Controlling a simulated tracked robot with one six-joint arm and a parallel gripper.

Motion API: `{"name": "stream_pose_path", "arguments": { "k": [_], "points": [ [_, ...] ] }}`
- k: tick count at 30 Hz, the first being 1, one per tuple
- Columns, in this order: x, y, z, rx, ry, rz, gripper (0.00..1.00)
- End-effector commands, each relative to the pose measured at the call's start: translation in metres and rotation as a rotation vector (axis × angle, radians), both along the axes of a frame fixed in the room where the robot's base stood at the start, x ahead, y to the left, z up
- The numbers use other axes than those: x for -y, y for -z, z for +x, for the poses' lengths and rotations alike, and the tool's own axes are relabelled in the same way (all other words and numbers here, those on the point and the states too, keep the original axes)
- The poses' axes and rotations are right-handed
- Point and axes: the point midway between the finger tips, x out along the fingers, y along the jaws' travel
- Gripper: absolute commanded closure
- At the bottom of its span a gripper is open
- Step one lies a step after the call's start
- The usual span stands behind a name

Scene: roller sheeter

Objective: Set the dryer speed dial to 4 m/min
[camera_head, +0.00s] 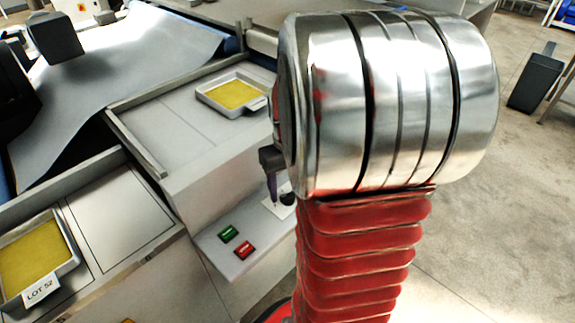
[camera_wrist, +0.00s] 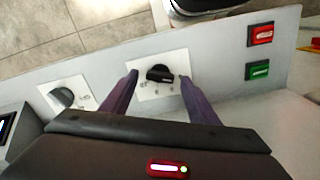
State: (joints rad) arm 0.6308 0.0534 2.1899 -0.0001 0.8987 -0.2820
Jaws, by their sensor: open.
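A black dial (camera_wrist: 160,74) sits on a white plate (camera_wrist: 150,93) on the grey control panel in the wrist view. My gripper (camera_wrist: 158,77) is open, with one purple finger on each side of this dial. I cannot tell whether the fingers touch it. A second, grey dial (camera_wrist: 62,97) sits on its own white plate at the left. The scale marks are too small to read, and I cannot tell which dial is the dryer speed dial. In the head view a dark dial (camera_head: 287,190) and my gripper's purple finger (camera_head: 272,190) show beside my arm, which hides the rest.
A green button (camera_head: 228,234) and a red button (camera_head: 243,250) are on the same panel; the wrist view shows the red one (camera_wrist: 261,35) above the green one (camera_wrist: 258,70). Trays of yellow material (camera_head: 235,94) (camera_head: 32,262) stand on the machine; the nearer is labelled LOT 52.

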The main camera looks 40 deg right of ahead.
Motion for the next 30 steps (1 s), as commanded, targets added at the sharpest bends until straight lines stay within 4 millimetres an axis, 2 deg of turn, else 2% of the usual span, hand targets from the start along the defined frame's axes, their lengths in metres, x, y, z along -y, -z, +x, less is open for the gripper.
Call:
{"name": "stream_pose_path", "arguments": {
  "k": [18, 24, 30],
  "points": [
    [0.001, -0.102, 0.001, 0.005, 0.000, -0.004, 0.45],
    [0.000, -0.123, 0.001, 0.003, 0.000, -0.002, 0.45],
    [0.000, -0.127, 0.001, 0.002, 0.000, -0.002, 0.45]
  ]
}}
